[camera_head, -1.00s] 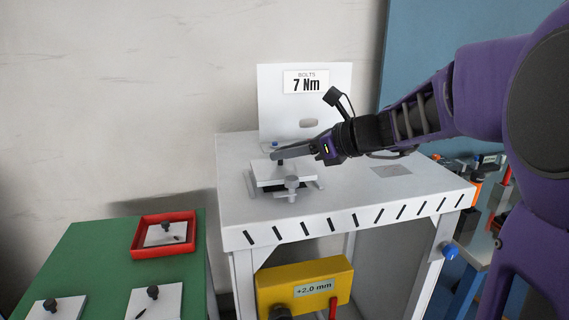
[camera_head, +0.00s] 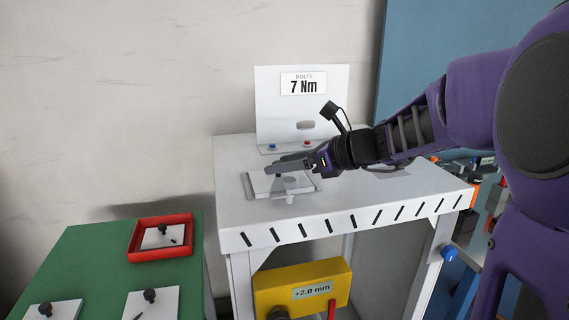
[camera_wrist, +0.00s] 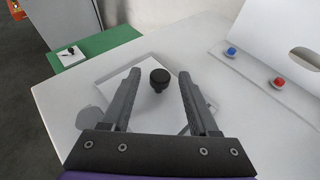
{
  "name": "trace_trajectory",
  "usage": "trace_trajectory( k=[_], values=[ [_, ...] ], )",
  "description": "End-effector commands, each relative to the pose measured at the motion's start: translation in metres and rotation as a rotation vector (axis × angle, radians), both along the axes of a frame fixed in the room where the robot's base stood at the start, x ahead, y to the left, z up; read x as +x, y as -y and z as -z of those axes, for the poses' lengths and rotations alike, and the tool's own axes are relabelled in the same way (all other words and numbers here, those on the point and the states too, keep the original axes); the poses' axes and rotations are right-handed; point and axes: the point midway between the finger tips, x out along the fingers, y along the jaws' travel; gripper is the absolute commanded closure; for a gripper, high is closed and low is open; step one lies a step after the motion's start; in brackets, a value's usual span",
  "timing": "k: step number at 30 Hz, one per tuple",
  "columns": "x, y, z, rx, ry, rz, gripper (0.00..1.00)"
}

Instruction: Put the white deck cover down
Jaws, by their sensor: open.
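The white deck cover (camera_head: 262,184), a flat plate with a black knob, lies on the low fixture on the white table. It also shows in the wrist view (camera_wrist: 140,70). My gripper (camera_head: 268,168) is low over the cover. In the wrist view my gripper (camera_wrist: 160,75) is open, with its fingers on either side of the black knob (camera_wrist: 159,79) and gaps showing beside it. In the head view the fingers hide the knob. A grey clamp-like part (camera_head: 291,187) stands at the fixture's front edge and partly hides the cover.
A panel marked 7 Nm (camera_head: 303,108) stands behind, with a blue button (camera_head: 272,147) and a red button (camera_head: 307,144) at its foot. A green table (camera_head: 95,260) at left bears a red tray (camera_head: 134,248) and other knobbed white plates. The white table's right side is mostly clear.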

Motion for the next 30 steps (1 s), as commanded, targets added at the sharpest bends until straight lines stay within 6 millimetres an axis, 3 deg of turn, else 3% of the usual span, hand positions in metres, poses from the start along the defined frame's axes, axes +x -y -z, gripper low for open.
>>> trace_trajectory(
  k=[5, 18, 30],
  values=[
    [-0.008, 0.013, -0.01, -0.002, 0.002, 0.002, 0.39],
    [-0.052, 0.08, -0.043, -0.001, 0.001, 0.003, 0.39],
    [-0.062, 0.093, -0.049, 0.0, 0.0, 0.0, 0.39]
  ],
)
